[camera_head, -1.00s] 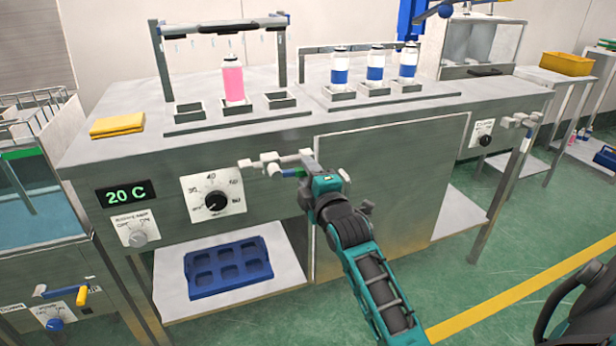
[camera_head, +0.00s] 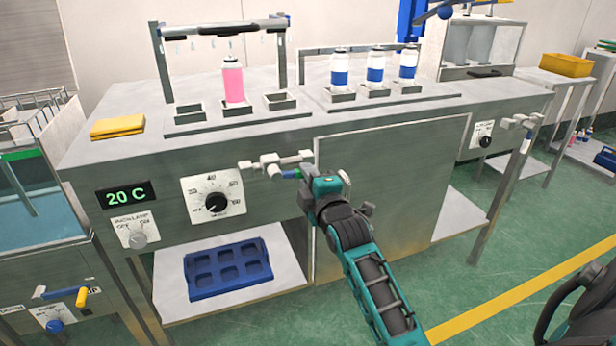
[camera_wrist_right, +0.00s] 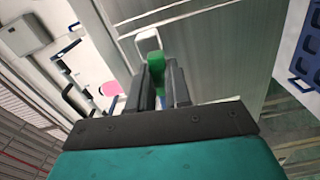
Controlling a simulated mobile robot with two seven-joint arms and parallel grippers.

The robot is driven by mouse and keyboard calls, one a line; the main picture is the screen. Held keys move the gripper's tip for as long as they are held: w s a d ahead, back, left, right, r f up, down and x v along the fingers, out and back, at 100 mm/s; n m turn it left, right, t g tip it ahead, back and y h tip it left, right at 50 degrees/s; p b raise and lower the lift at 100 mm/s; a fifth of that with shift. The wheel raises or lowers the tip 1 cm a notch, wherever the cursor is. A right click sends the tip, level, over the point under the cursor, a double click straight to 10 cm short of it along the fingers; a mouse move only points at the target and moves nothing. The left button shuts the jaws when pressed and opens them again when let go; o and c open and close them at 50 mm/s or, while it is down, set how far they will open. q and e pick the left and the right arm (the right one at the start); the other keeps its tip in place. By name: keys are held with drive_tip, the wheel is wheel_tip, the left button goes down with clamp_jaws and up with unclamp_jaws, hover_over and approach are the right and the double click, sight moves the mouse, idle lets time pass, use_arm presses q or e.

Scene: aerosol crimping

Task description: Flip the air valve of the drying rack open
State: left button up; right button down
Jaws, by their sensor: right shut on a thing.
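The air valve (camera_head: 268,163) is a light grey fitting on the front panel of the drying rack bench (camera_head: 385,195), right of the temperature dial. The fingers hide part of the handle. My left gripper is not in view.
A pink-filled bottle (camera_head: 233,82) and several blue-banded white bottles (camera_head: 375,66) stand in holders on top. A yellow cloth (camera_head: 117,126) lies at the left. A blue tray (camera_head: 228,268) is on the shelf below.

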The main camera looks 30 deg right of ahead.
use_arm(q)
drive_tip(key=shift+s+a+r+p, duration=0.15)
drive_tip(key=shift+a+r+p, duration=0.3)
drive_tip(key=shift+p, duration=0.65)
use_arm(e)
drive_tip(key=shift+r+n, duration=0.5)
drive_tip(key=shift+n, duration=0.4)
drive_tip(key=c, duration=1.1)
unclamp_jaws()
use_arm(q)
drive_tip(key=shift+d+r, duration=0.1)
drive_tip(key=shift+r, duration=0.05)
use_arm(e)
drive_tip(key=shift+o, duration=0.2)
use_arm(q)
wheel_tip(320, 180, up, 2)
drive_tip(key=p, duration=0.2)
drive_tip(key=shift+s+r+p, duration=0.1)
drive_tip(key=shift+p, duration=0.25)
use_arm(e)
drive_tip(key=v, duration=1.3)
